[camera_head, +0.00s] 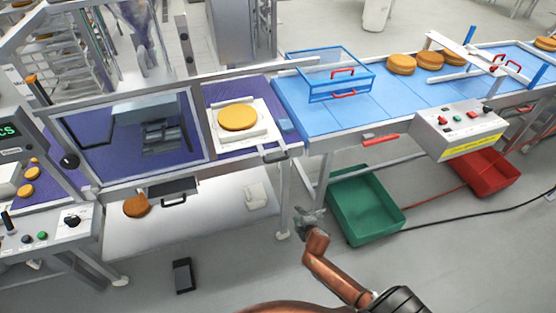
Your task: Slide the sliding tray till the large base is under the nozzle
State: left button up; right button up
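The large base (238,117) is a round golden-brown cake lying flat on the white sliding tray (262,137). The tray sits on the purple deck to the right of the framed clear guard (192,155), with a dark handle (275,156) at its front right corner. A dark and grey mechanism shows behind the guard; I cannot make out the nozzle for certain. My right gripper (311,216) is in front of the machine, below and right of the handle and apart from it. Its fingers are too small to read. My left gripper is not in view.
A blue conveyor (345,118) with a clear blue-edged cover and several round cakes (401,64) runs to the right. A control box (460,128) hangs at its front. A green crate (366,207) and a red crate (482,172) stand on the floor beneath.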

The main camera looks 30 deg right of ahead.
jog(key=w+a+r+n+t, duration=0.1)
jog(key=w+r+t, duration=0.15)
jog(key=r, duration=0.55)
jog(key=w+a+r+n+t, duration=0.1)
jog(key=w+r, duration=0.3)
jog(key=r, duration=0.4)
jog(key=n+t, duration=0.1)
jog(key=n, duration=0.1)
send_near(278, 160)
jog(key=w+f, duration=0.2)
jog(key=w, duration=0.1)
jog(key=x, duration=0.7)
jog(key=shift+w+d+r+b, duration=0.3)
jog(key=shift+d+r+b, duration=0.05)
jog(key=shift+d+b, duration=0.1)
jog(key=shift+c, duration=0.7)
grip_shut()
